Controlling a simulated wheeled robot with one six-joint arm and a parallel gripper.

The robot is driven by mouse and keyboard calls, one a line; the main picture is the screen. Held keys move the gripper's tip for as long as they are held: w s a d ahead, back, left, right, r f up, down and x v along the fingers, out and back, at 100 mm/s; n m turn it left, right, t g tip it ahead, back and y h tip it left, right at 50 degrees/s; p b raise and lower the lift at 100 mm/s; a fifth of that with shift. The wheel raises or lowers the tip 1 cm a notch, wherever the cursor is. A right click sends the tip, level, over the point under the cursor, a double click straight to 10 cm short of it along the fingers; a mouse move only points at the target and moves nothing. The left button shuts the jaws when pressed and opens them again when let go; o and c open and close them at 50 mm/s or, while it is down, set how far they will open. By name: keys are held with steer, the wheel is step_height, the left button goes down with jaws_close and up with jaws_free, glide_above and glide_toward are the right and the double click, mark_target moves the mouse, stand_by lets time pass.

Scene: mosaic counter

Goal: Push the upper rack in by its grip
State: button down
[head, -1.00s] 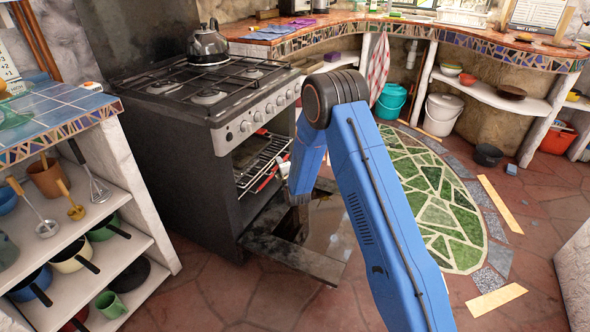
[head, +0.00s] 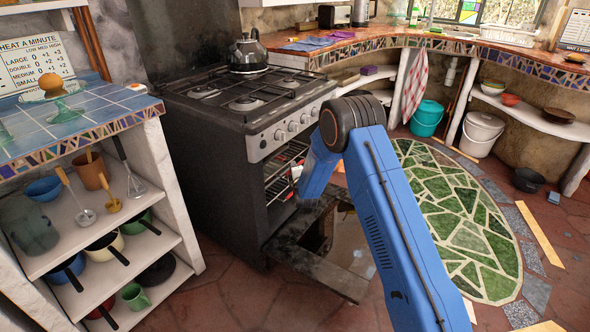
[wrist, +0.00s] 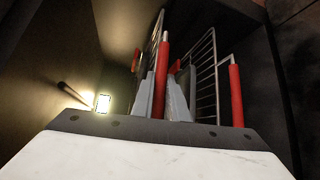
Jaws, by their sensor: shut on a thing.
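The oven's upper rack (head: 287,157) is a wire rack inside the open black oven, seen edge-on in the wrist view (wrist: 152,42). Its red grip (wrist: 164,68) stands between the grey fingers of my gripper (wrist: 164,92), which is shut on it. A second rack (wrist: 208,72) with its own red grip (wrist: 236,96) lies to the right in the wrist view, apart from the fingers. In the head view my blue arm reaches to the oven mouth and hides most of the gripper and part of the racks.
The oven door (head: 325,262) hangs open low in front of the stove (head: 215,160). A kettle (head: 248,55) stands on the hob. A shelf unit (head: 188,225) with pans and utensils is at the left.

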steer(key=c, duration=1.7)
jaws_free()
steer(key=shift+w+a, duration=0.1)
steer(key=shift+a, duration=0.1)
steer(key=shift+c, duration=0.2)
steer(key=s+d+r, duration=0.2)
steer(key=s, duration=1.5)
steer(key=shift+d+r, duration=0.2)
steer(key=shift+d, duration=0.1)
